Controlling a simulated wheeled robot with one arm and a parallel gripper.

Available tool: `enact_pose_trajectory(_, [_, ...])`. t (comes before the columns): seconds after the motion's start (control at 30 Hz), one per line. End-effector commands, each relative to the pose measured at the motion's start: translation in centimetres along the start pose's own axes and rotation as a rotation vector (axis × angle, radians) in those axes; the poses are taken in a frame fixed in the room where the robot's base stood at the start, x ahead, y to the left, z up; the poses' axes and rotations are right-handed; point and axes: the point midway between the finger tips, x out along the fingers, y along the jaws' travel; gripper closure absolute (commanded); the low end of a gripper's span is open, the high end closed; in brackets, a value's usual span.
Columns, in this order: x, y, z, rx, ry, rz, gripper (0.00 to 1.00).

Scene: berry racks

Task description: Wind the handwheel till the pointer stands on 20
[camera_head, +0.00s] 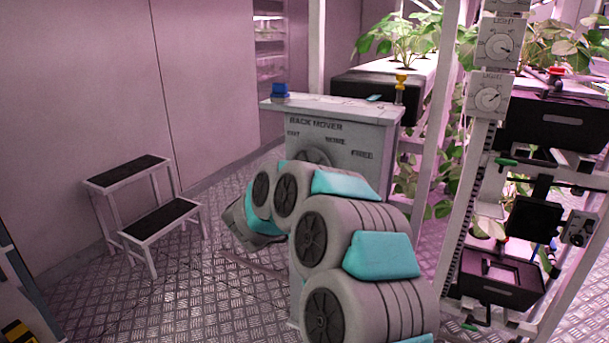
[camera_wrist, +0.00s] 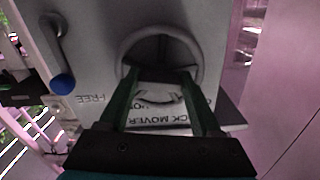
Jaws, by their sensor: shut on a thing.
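The handwheel (camera_wrist: 126,45) is a grey ring on the face of the rack mover (camera_wrist: 95,25), seen upside down in the wrist view. My gripper (camera_wrist: 160,76) reaches to the wheel, with its two dark green fingers at the lettered-side part of the rim, shut on it. In the head view the rack mover (camera_head: 355,152) is a grey cabinet with lettering, and the handwheel (camera_head: 312,154) shows only its top above my arm. My arm hides the gripper there. I cannot make out the pointer or a 20 mark in either view.
A lever with a blue knob (camera_wrist: 62,83) sits beside the wheel in the wrist view. A step stool (camera_head: 145,205) stands at left. Plant racks (camera_head: 470,190) with trays stand close on the right. Metal floor is free between stool and cabinet.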

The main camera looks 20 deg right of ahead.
Motion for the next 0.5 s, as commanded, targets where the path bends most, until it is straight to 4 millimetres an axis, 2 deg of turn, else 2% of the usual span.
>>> enact_pose_trajectory(0.03, [-0.02, 0.02, 0.18, -0.001, -0.003, 0.0, 0.33])
enact_pose_trajectory(0.3, [-0.01, 0.01, 0.08, 0.0, -0.001, 0.0, 0.05])
enact_pose_trajectory(0.5, [-0.02, 0.01, 0.03, 0.0, 0.0, 0.0, 0.05])
